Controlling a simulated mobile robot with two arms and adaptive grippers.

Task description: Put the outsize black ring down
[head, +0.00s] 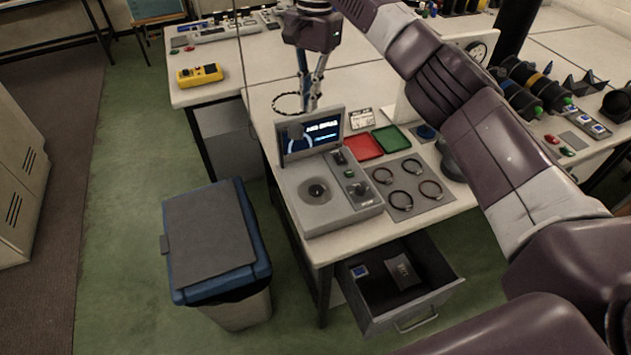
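The outsize black ring (288,112) is a thin dark hoop behind the small screen of the grey device. My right gripper (310,107) points down over the table from above, with its fingers close together at the ring's right side. The gripper appears shut on the ring's right edge, and the ring sticks out to the left. The ring looks close to the table top, but I cannot tell whether it touches it. The screen hides the area just below the fingertips. My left gripper is not in view.
The grey device (312,215) with a lit screen (311,134) stands in front. Several smaller dark rings lie on a grey mat (405,160). Red (363,147) and green (391,139) trays are behind it. An open drawer (415,312) and blue-lidded bin (263,268) are below.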

